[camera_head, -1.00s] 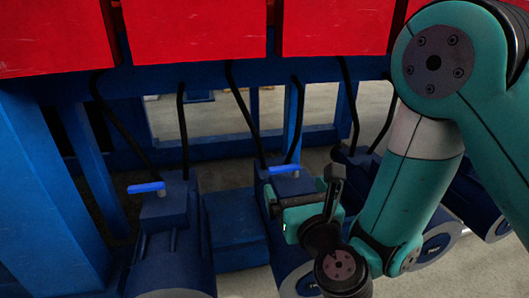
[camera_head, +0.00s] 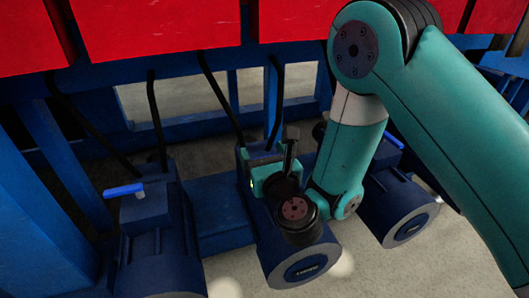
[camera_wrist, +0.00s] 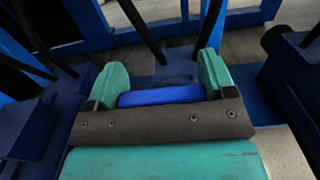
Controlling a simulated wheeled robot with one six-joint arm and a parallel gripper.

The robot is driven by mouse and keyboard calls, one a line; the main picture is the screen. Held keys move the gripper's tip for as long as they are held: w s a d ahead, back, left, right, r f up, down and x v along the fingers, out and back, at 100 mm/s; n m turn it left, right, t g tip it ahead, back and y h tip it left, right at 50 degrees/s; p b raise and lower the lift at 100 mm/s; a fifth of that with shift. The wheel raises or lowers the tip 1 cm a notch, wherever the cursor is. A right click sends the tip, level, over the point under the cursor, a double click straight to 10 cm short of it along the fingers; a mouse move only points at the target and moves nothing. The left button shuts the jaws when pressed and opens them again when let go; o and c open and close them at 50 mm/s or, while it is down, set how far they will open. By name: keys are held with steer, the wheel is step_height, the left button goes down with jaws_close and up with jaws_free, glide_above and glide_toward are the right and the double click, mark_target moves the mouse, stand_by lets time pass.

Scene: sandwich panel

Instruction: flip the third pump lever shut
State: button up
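In the wrist view, a blue pump lever (camera_wrist: 160,96) lies crosswise between the two teal fingers of my gripper (camera_wrist: 161,72). The fingers are spread, one near each end of the lever; I cannot tell whether they touch it. In the head view, my gripper (camera_head: 262,172) is at the top of the middle pump (camera_head: 285,245), and its lever is hidden behind the gripper. The left pump (camera_head: 148,235) has its blue lever (camera_head: 124,190) pointing left. The frames do not show which pump is counted as third.
A right pump (camera_head: 395,212) stands beyond my forearm, with a blue lever (camera_head: 393,140) partly showing. Black hoses (camera_head: 157,115) hang from red panels (camera_head: 150,25) above the pumps. A blue post (camera_head: 30,215) stands at the left. Grey floor shows in front.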

steer(key=c, duration=0.4)
